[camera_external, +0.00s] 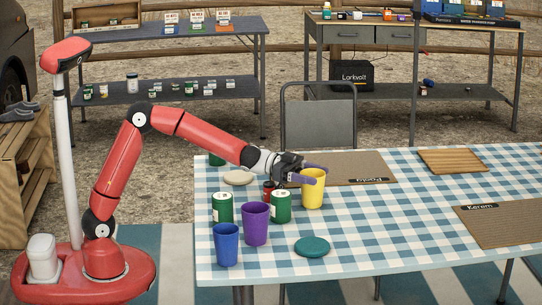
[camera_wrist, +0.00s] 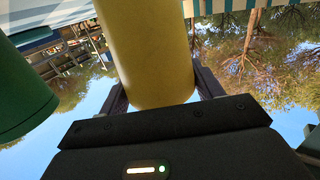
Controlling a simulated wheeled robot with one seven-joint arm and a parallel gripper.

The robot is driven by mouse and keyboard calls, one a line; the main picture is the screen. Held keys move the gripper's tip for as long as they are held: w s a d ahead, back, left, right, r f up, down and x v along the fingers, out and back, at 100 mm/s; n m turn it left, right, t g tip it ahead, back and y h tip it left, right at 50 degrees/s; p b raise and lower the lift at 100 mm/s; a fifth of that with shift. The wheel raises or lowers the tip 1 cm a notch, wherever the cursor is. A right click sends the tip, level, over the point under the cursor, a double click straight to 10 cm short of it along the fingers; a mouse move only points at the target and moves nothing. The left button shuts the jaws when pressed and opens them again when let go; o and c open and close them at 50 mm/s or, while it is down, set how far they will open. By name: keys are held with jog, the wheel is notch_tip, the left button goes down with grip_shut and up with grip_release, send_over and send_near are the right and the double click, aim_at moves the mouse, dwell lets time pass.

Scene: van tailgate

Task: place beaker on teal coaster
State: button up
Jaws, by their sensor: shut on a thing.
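A yellow beaker (camera_external: 313,191) is upright near the left part of the checked table, between the two purple fingers of my gripper (camera_external: 312,174). My gripper is shut on it from the left side. The yellow beaker fills the middle of the wrist view (camera_wrist: 150,50), with a finger on each side. I cannot tell whether its base touches the table. The round teal coaster (camera_external: 312,246) lies flat and bare near the front edge, in front of the yellow beaker. A purple beaker (camera_external: 255,224) and a blue beaker (camera_external: 226,245) stand to the left.
Green cans (camera_external: 281,207) (camera_external: 222,208) stand left of the yellow beaker, with a small dark-red jar (camera_external: 268,190). A pale round disc (camera_external: 238,177) lies behind them. Brown mats (camera_external: 355,169) (camera_external: 505,225) and a wooden board (camera_external: 452,161) lie elsewhere. The cloth right of the coaster is clear.

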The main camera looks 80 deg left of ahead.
jog(key=c, duration=0.4)
jog(key=shift+r, duration=0.15)
notch_tip(320, 180, up, 19)
jog(key=p, duration=0.2)
jog(key=s+d+f+m+g+h, duration=0.1)
jog(key=d+f+m+g+h, duration=0.2)
jog(key=d, duration=0.6)
jog(key=s+d+f+m+g+h+b, duration=0.1)
jog(key=s+d+f+m+g+h, duration=0.15)
jog(key=d+g, duration=0.4)
jog(key=d+f+m+g+h, duration=0.2)
jog(key=d+f+m+g, duration=0.15)
jog(key=d, duration=0.65)
jog(key=shift+m+t, duration=0.4)
jog(key=shift+s+d+f+b, duration=0.15)
jog(key=shift+f+b, duration=0.65)
jog(key=shift+f, duration=1.3)
jog(key=shift+s+d+f+b, duration=0.15)
jog(key=shift+f+b, duration=0.65)
jog(key=shift+f, duration=1.3)
